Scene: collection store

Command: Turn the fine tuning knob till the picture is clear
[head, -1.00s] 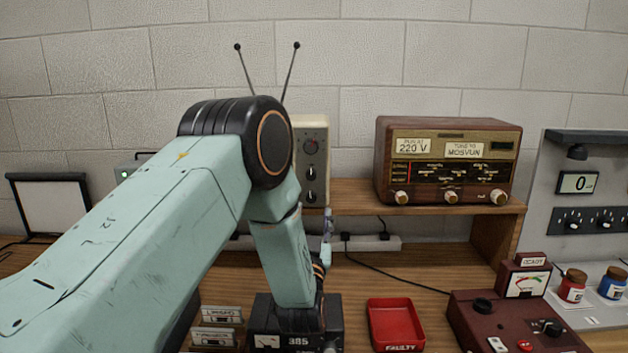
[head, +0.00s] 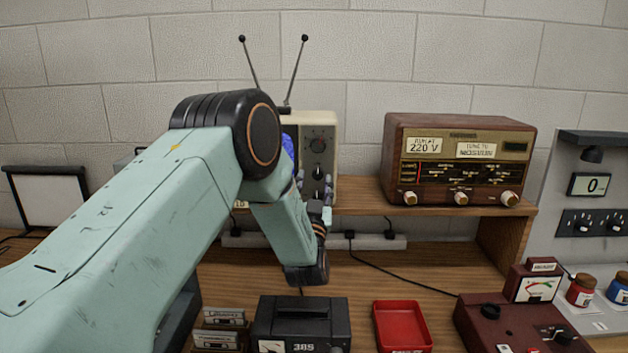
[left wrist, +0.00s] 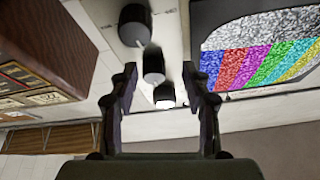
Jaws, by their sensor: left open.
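A cream television (head: 329,125) with two antenna rods stands on the shelf, mostly hidden behind my left arm. Its side panel carries a dial and black knobs (head: 318,173). In the left wrist view, three knobs sit in a row: one at the top (left wrist: 135,25), one in the middle (left wrist: 153,65) and a small one with a bright face (left wrist: 164,96). I cannot tell which is for fine tuning. The screen (left wrist: 262,60) shows colour bars full of grain, with a grey speckled band. My left gripper (head: 314,190) is open before the lower knobs, its fingers either side of the row.
A wooden radio (head: 460,160) stands right of the television on the shelf (head: 430,209). Below are a black meter box (head: 302,315), a red tray (head: 402,325) and a maroon tester (head: 520,320). A cable runs along the bench.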

